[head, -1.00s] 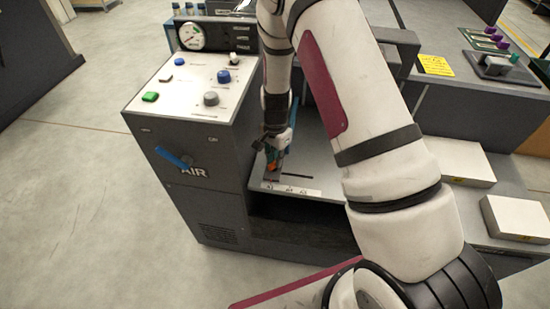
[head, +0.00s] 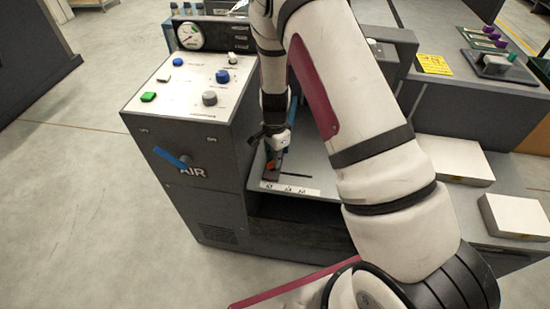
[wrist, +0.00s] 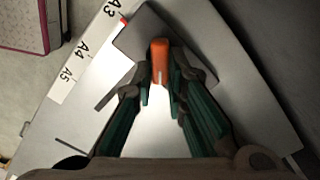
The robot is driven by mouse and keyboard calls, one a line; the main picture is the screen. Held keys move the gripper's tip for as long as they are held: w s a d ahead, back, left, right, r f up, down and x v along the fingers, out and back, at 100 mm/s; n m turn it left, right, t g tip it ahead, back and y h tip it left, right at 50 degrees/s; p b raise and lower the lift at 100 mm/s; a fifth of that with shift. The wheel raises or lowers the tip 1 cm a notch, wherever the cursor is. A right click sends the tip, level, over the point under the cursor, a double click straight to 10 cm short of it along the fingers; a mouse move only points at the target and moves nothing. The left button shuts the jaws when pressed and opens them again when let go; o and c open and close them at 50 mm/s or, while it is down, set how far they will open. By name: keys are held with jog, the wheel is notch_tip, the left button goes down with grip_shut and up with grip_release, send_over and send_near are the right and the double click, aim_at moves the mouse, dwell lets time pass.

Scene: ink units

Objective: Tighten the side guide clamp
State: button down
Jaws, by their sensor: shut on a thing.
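The side guide clamp has an orange handle (wrist: 160,52), which shows end-on in the wrist view between my gripper's fingers. The handle sits over a grey block (wrist: 150,32) on the light grey feed table. My gripper (wrist: 160,80) points down with its teal-padded fingers closed around the handle. In the head view my gripper (head: 274,158) is low at the table's left side, beside the grey cabinet, and largely hides the clamp. A printed scale strip (wrist: 78,58) reading A3, A4, A5 lies along the table's front edge. A dark slot lies near it.
The control cabinet (head: 185,140), with buttons, knobs, a gauge (head: 191,36) and a blue lever (head: 171,157), stands close to the left of my gripper. Pale boxes (head: 452,160) are at right. Floor is clear at front left.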

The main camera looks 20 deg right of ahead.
jog(key=c, duration=1.6)
grip_release()
notch_tip(320, 180, up, 12)
